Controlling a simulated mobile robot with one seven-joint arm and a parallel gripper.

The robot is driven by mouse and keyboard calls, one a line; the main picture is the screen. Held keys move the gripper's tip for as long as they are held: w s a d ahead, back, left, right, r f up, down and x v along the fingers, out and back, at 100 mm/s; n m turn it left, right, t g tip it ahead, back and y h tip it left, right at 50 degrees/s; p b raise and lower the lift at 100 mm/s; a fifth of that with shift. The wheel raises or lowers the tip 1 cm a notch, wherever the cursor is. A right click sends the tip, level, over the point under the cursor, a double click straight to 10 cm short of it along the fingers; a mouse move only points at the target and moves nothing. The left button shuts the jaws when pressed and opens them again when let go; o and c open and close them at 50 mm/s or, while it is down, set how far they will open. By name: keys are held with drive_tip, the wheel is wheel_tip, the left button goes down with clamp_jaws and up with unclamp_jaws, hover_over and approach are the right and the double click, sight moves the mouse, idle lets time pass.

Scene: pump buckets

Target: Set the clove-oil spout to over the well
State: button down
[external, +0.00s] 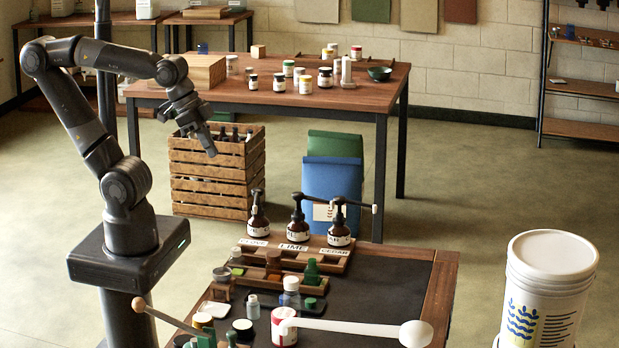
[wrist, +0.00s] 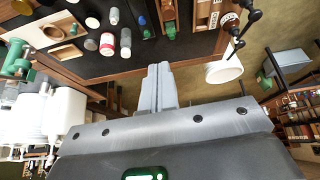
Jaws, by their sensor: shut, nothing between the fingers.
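The clove pump bottle (external: 257,222), brown with a black pump head, stands leftmost of three at the back of the dark-topped table, behind a label reading CLOVE. Its spout is small here and I cannot tell which way it points. The lime bottle (external: 298,226) and cedar bottle (external: 340,230) stand to its right; a long dark spout reaches right from the cedar pump. A wooden strip (external: 290,283) lies in front; which well belongs to the clove pump I cannot tell. My gripper (external: 211,153) is shut and empty, raised above and left of the bottles; its fingers show in the wrist view (wrist: 158,68).
Jars and small bottles crowd the table's front left, including a red-and-white jar (external: 284,327). A long white ladle-like tool (external: 350,327) lies across the front. A white bucket (external: 545,290) stands right. A wooden crate (external: 217,175) is behind my gripper.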

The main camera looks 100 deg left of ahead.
drive_tip(key=shift+s+d+m, duration=0.15)
drive_tip(key=shift+m, duration=0.15)
drive_tip(key=w+a+f+n+g+h, duration=0.1)
drive_tip(key=w+a+f+n+g, duration=0.4)
drive_tip(key=w+a+n, duration=0.45)
drive_tip(key=w+a+f+n+g, duration=0.3)
drive_tip(key=w+a+n+g, duration=0.3)
drive_tip(key=a+n, duration=0.55)
approach(256, 203)
wheel_tip(256, 203, down, 6)
drive_tip(key=s+a, duration=0.2)
drive_tip(key=shift+s+d+f+m, duration=0.15)
drive_tip(key=shift+s+d+m, duration=0.15)
drive_tip(key=shift+s, duration=0.15)
